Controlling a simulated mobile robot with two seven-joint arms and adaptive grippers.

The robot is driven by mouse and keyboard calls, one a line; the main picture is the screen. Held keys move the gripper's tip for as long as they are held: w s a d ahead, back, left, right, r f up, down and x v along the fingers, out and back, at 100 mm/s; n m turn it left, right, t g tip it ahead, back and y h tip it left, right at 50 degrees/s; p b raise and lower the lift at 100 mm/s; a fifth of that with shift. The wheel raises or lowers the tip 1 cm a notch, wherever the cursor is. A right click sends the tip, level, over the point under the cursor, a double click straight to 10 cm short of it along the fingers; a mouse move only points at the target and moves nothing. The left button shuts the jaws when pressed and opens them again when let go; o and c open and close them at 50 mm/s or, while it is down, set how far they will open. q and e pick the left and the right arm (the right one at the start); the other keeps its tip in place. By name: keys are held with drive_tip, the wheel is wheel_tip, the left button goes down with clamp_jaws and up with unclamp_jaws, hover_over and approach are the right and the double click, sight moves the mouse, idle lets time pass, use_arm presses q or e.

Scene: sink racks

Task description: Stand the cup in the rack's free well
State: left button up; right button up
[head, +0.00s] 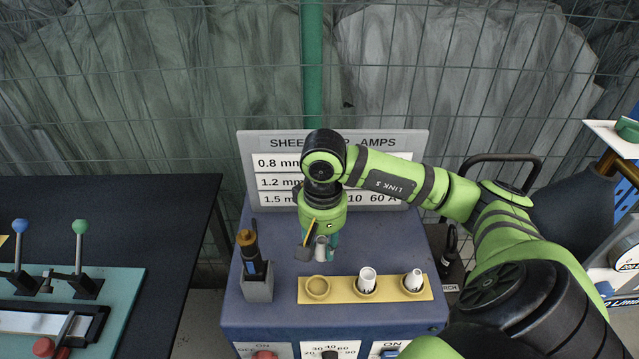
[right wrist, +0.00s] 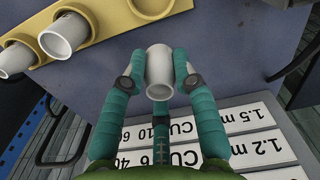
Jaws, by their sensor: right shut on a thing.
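The cup (right wrist: 159,75) is a white open tube, held between the teal fingers of my right gripper (right wrist: 160,66). In the head view the cup (head: 321,250) and the right gripper (head: 322,240) are just behind the rack's left end, with the cup roughly upright. The yellow rack (head: 340,291) has three wells in a row. Its left well (head: 317,288) is empty. The middle and right wells hold white pieces. In the right wrist view the empty well (right wrist: 151,6) is at the top edge, apart from the cup. My left gripper is not in view.
White pieces stand in the middle well (head: 367,280) and right well (head: 413,281). A grey holder (head: 257,288) with a dark torch-like tool is left of the rack. A sign board (head: 270,145) stands behind my gripper. Knobs line the blue cabinet's (head: 235,318) front.

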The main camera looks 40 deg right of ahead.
sight(320, 267)
drive_tip(key=shift+w+a+f, duration=0.1)
drive_tip(key=shift+w+f, duration=0.1)
drive_tip(key=shift+w, duration=0.05)
wheel_tip(320, 267, down, 3)
drive_tip(key=shift+s+f+p, duration=0.1)
drive_tip(key=shift+p, duration=0.75)
drive_tip(key=shift+f, duration=0.4)
drive_tip(key=shift+f+b, duration=0.25)
drive_tip(key=shift+b, duration=0.1)
drive_tip(key=o, duration=1)
drive_tip(key=shift+r, duration=0.1)
drive_tip(key=shift+r, duration=0.1)
